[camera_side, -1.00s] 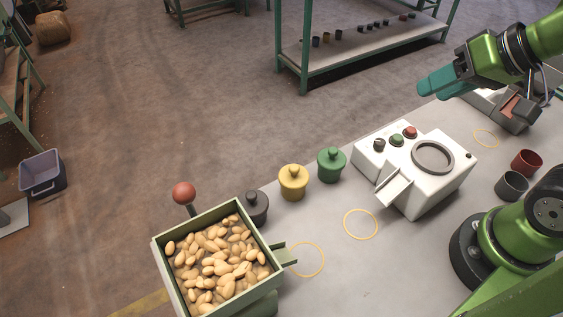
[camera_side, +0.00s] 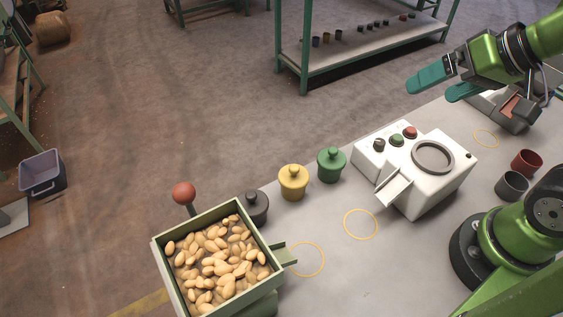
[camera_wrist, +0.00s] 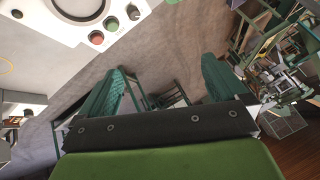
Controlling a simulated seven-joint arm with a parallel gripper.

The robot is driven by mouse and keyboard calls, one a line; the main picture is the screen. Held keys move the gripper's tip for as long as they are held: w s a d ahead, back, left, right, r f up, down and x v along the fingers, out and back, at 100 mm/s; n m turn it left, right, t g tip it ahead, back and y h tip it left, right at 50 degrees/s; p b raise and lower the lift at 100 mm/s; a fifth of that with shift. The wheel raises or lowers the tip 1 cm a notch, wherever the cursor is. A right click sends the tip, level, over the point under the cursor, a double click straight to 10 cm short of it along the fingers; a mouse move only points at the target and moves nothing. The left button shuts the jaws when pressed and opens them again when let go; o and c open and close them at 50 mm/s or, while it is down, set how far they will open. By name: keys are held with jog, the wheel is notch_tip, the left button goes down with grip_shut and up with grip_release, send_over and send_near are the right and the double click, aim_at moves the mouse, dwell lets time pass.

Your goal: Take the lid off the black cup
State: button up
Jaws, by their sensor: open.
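The black cup (camera_side: 257,207) with its knobbed lid on stands on the table behind the nut hopper (camera_side: 160,262), which partly hides it in the side view. My gripper (camera_side: 436,86) is open and empty in the upper right, high above the far part of the table and well away from the black cup. In the wrist view the gripper (camera_wrist: 165,88) has its two teal fingers wide apart with nothing between them. The black cup does not show in the wrist view.
A yellow lidded cup (camera_side: 293,183) and a green lidded cup (camera_side: 331,164) stand right of the black one. A white machine (camera_side: 433,182) with buttons is further right. A red-knobbed lever (camera_side: 184,193) rises beside the hopper. Open grey and red cups (camera_side: 512,186) stand far right.

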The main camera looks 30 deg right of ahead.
jog(key=shift+a, duration=0.1)
jog(key=n+g+h, duration=0.2)
jog(key=n+g, duration=0.4)
jog(key=g, duration=0.1)
send_over(250, 194)
notch_tip(250, 194, down, 14)
jog(key=shift+w+r, duration=0.15)
jog(key=shift+r, duration=0.05)
notch_tip(250, 194, down, 6)
jog(key=shift+r, duration=0.2)
